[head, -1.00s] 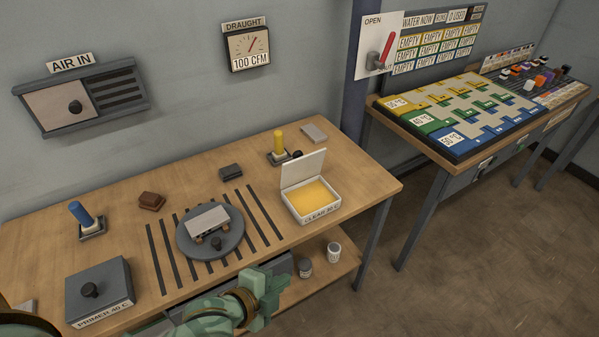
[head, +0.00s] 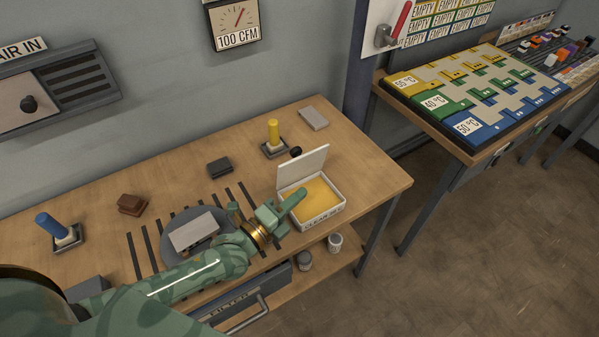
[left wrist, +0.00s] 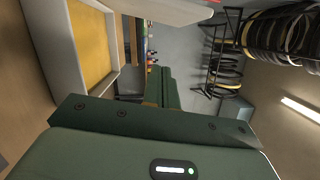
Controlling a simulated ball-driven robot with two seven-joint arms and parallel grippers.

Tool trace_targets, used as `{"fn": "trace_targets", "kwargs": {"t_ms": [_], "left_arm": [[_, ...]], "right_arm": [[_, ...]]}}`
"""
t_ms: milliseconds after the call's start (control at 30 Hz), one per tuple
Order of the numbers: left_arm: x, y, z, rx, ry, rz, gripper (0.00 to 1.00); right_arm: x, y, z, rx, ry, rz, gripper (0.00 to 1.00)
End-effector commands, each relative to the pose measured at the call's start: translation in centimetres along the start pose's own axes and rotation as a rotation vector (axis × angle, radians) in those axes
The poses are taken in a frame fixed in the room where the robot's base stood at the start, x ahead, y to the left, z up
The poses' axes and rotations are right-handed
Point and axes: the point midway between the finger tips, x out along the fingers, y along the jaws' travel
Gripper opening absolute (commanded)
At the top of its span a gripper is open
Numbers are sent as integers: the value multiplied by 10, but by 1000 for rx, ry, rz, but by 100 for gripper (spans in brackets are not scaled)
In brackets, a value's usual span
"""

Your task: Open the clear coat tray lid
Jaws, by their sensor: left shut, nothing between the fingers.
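The clear coat tray (head: 335,211) is a white box holding yellow-orange liquid, near the right end of the bench. Its white lid (head: 304,170) stands raised and tilted back at the tray's rear edge, with a dark knob (head: 296,151) at its back. My left gripper (head: 296,199) is shut and empty at the tray's left side, its fingers reaching over the left rim. In the left wrist view the tray's yellow inside (left wrist: 90,45) is at upper left and a pale slab, likely the lid (left wrist: 165,10), at the top. Whether the fingers touch the tray is unclear. My right gripper is not in view.
A yellow-handled tool (head: 274,135) stands in a holder behind the tray; a blue-handled one (head: 52,227) is at left. A round turntable (head: 175,222) carries a grey block (head: 194,232). Two small jars (head: 335,243) sit on the lower shelf. The bench's right end is clear.

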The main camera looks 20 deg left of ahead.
Motion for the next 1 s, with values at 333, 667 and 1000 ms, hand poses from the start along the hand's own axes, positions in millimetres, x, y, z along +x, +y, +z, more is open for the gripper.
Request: {"fn": "trace_targets", "kwargs": {"t_ms": [333, 667, 1000], "left_arm": [[46, 2, 23, 3, 1, 2, 0], [50, 0, 39, 0, 1, 2, 0], [51, -4, 43, -31, 0, 9, 0]], "right_arm": [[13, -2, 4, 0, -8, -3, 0], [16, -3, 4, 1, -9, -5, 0], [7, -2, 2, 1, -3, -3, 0]]}}
